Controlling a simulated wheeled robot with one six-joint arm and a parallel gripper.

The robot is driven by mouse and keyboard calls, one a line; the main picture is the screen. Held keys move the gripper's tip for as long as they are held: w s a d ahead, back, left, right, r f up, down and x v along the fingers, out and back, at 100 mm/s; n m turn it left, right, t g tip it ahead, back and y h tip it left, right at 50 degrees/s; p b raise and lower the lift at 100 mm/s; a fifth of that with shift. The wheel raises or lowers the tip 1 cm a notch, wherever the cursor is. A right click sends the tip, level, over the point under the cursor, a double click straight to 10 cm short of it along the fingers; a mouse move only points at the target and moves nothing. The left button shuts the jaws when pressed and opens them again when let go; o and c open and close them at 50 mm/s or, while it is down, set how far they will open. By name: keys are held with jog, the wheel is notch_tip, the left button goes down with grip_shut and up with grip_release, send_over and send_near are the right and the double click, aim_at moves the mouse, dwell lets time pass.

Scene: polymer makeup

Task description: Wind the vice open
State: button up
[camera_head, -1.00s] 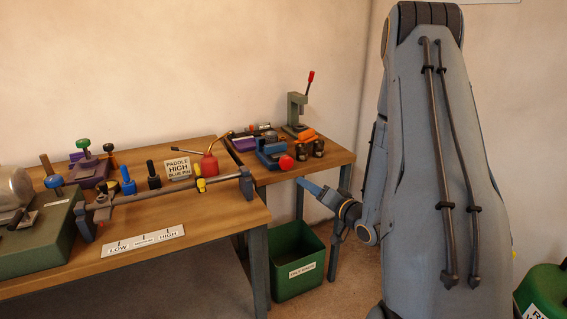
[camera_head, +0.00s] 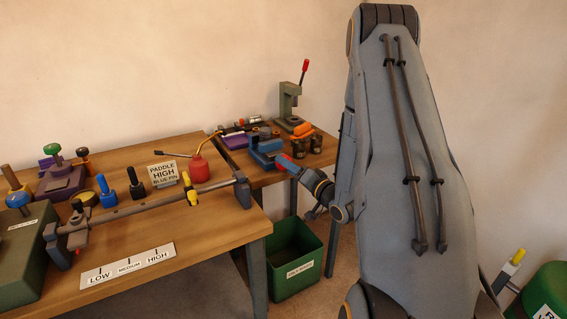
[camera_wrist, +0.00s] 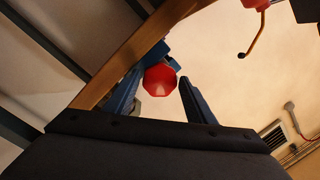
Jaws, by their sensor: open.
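The blue vice (camera_head: 266,150) stands at the front edge of the far workbench, with a red knob facing outward. In the wrist view the red eight-sided knob (camera_wrist: 160,80) shows end-on, with a bit of the blue vice body (camera_wrist: 157,53) behind it. My gripper (camera_wrist: 161,77) is open, with one blue finger on each side of the knob. The left finger is close to the knob and a gap shows at the right one; I cannot tell whether either touches. In the head view my gripper (camera_head: 288,162) overlaps the knob and partly hides it.
Dark cans (camera_head: 316,144) with an orange item (camera_head: 302,129) stand right of the vice. A green press (camera_head: 290,106) stands behind. A red oil can (camera_head: 198,170) is on the near bench. A green bin (camera_head: 296,262) stands below.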

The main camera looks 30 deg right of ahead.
jog(key=shift+w+a, duration=0.25)
jog(key=shift+w, duration=1.05)
jog(key=c, duration=0.7)
jog(key=shift+c, duration=0.2)
